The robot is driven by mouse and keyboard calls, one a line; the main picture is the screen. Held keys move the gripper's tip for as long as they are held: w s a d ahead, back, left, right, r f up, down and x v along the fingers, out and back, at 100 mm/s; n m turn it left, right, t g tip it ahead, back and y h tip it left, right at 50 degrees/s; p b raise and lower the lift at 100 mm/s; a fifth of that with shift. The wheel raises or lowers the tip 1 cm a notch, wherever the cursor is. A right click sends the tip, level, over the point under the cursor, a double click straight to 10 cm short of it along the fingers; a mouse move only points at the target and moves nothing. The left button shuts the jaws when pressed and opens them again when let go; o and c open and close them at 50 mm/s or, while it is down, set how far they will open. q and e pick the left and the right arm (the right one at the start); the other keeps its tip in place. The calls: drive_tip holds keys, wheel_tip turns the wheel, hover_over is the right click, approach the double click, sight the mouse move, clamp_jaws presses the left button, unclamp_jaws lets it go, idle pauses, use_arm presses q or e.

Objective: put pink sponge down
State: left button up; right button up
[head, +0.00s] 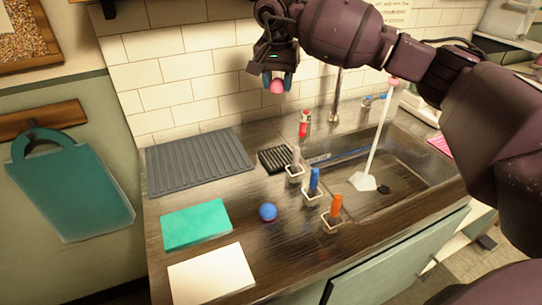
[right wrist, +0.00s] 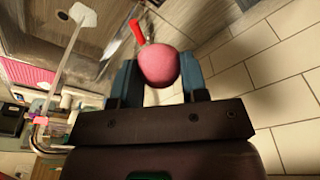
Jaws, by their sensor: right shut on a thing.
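The pink sponge (head: 277,87) is a small round ball. It also shows in the right wrist view (right wrist: 159,65), between the two blue-grey fingers. My right gripper (head: 278,80) is shut on it and points down. It holds the sponge in the air in front of the white tiled wall, above the back of the counter (head: 160,197). The underside of the sponge is clear of the counter. My left gripper is not in view.
A grey ribbed mat (head: 198,160) and a small black rack (head: 275,160) lie at the back. Several square holders (head: 332,222) hold coloured items. A blue ball (head: 267,212), a teal block (head: 195,224) and a white board (head: 212,275) lie in front. The sink (head: 400,165) holds a long-handled white brush (head: 364,181).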

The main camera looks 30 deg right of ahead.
drive_tip(key=shift+d+m, duration=0.1)
drive_tip(key=shift+m, duration=0.2)
drive_tip(key=shift+f, duration=0.3)
drive_tip(key=b, duration=0.1)
hover_over(279, 155)
drive_tip(key=f, duration=1.4)
drive_tip(key=shift+s+a+f, duration=0.2)
drive_tip(key=shift+a+f, duration=0.05)
drive_tip(key=shift+f, duration=0.4)
wheel_tip(279, 155, down, 4)
drive_tip(key=shift+f+b, duration=0.2)
drive_tip(key=shift+b, duration=0.1)
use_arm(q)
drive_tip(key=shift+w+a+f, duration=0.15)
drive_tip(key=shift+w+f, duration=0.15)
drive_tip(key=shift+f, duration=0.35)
use_arm(e)
drive_tip(key=shift+r, duration=0.1)
